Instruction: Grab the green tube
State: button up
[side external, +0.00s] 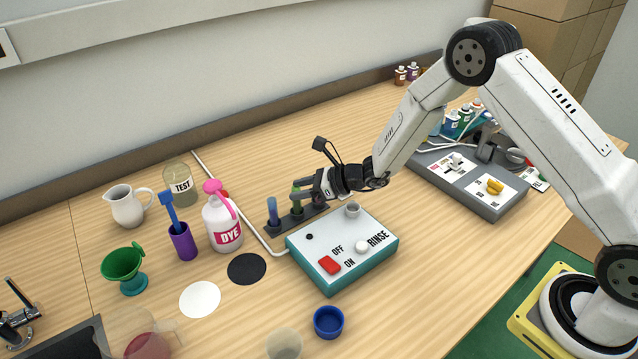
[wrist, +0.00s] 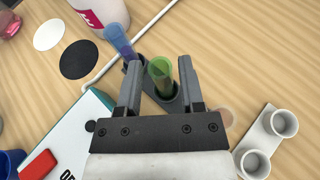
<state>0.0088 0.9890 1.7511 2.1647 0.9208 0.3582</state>
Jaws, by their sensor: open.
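The green tube (wrist: 160,72) stands in a dark grey rack (wrist: 172,104) in the wrist view. My gripper (wrist: 158,72) is open, with one finger on each side of the green tube; I cannot tell whether either finger touches it. In the side external view the green tube (side external: 296,200) shows partly behind my gripper (side external: 300,190). A blue tube (wrist: 119,41) stands in the same rack, just left of the left finger. It also shows in the side external view (side external: 272,211). The lower part of the green tube is hidden in the rack.
The rinse box (side external: 342,248) stands in front of the rack. The pink-topped dye bottle (side external: 222,225) is to the left. In the wrist view a white holder with two cups (wrist: 268,138) is at the right.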

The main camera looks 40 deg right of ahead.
jog(key=shift+w+a+f, duration=0.1)
dwell(0.4)
grip_shut()
jog(key=shift+r, duration=0.9)
jog(key=s+d+r, duration=0.2)
jog(key=s+r, duration=0.9)
jog(key=s, duration=0.2)
jog(key=shift+s+d+r, duration=0.15)
jog(key=shift+s+d, duration=0.05)
jog(key=shift+s, duration=0.2)
